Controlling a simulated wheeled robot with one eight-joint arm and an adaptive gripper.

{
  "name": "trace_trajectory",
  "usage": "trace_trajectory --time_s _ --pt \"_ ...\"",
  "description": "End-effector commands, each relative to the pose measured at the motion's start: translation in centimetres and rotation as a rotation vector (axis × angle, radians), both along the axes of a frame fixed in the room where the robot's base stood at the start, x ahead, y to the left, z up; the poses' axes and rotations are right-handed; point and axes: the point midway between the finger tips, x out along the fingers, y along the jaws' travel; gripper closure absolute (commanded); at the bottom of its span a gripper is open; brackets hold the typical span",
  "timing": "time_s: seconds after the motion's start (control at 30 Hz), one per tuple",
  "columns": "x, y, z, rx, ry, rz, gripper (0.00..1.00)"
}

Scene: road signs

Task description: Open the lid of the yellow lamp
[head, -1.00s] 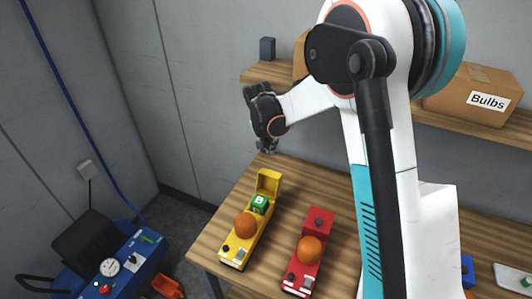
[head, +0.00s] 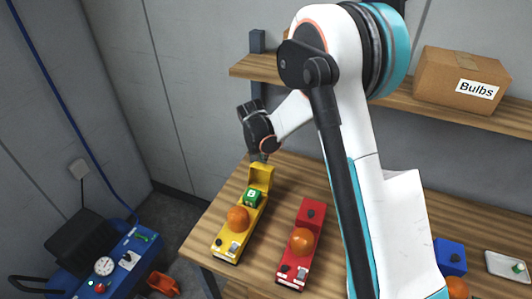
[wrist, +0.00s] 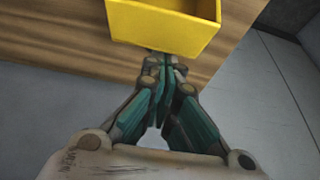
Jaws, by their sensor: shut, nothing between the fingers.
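The yellow lamp (head: 228,239) lies on the wooden table with an orange dome on it. Its yellow lid (head: 262,176) stands raised at the far end, and a green block marked B (head: 252,197) sits in the opened part. My gripper (head: 259,158) is shut and empty, just behind and above the raised lid. In the wrist view, the yellow lid (wrist: 160,24) fills the top, and my shut fingertips (wrist: 163,60) are close at its edge. I cannot tell whether they touch it.
A red lamp (head: 311,214) with an orange dome stands to the right of the yellow one. A blue lamp (head: 449,256) and a pale tray (head: 507,266) are farther right. A shelf holds a Bulbs box (head: 462,86). A blue machine (head: 120,270) stands at lower left.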

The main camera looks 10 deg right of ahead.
Motion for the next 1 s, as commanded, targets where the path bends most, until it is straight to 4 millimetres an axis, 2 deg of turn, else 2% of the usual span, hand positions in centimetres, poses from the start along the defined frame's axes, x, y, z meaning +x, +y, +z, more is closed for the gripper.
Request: trace_trajectory --time_s 0.43,0.73,1.0 --pt "-0.4 0.3 0.1 -0.011 -0.013 0.002 1.0" --pt "-2.5 1.9 1.6 -0.142 -0.194 0.005 1.0" --pt "-3.7 2.7 2.7 -0.151 -0.208 0.0 1.0"
